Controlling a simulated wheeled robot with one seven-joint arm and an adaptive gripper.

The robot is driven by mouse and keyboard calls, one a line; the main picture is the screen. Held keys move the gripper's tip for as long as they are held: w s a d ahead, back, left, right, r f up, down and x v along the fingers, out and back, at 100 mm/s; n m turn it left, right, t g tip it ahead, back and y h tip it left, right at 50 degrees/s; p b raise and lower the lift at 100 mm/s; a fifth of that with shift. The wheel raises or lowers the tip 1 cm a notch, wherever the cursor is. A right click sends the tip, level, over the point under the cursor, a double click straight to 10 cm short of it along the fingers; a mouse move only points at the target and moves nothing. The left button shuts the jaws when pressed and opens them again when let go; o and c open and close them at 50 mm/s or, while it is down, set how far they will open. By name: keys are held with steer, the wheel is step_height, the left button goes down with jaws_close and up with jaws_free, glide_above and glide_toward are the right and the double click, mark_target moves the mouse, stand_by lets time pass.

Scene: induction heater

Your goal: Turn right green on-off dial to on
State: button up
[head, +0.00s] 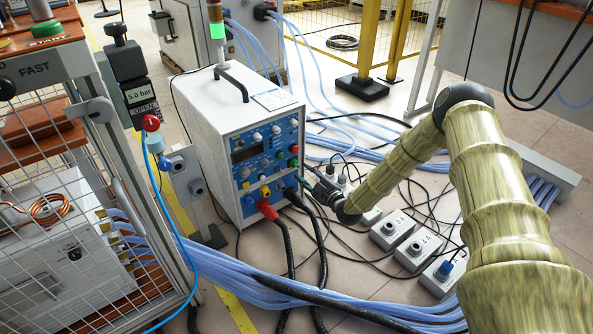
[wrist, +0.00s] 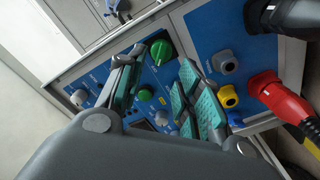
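The large green dial (wrist: 160,50) is on the blue front panel (wrist: 178,22) of the white heater box in the wrist view. In the head view a small green spot at the panel's right edge looks like this dial (head: 294,162). A smaller green knob (wrist: 145,94) is lower in the wrist view. My gripper (wrist: 158,68) is open, its teal-padded fingers on either side of the large dial in the picture. I cannot tell whether they touch it. In the head view my gripper (head: 308,182) is close to the panel's lower right side.
A red plug (wrist: 279,96), a yellow socket (wrist: 229,97) and a grey socket (wrist: 224,61) are beside my right finger. Black cables (head: 318,240) hang from the heater (head: 215,120). Grey socket boxes (head: 390,230) and blue hoses lie on the floor. A mesh cage stands at left.

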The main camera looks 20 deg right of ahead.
mark_target(296, 166)
steer(key=shift+b+x, duration=1.25)
steer(key=shift+x, duration=1.95)
steer(key=c, duration=0.6)
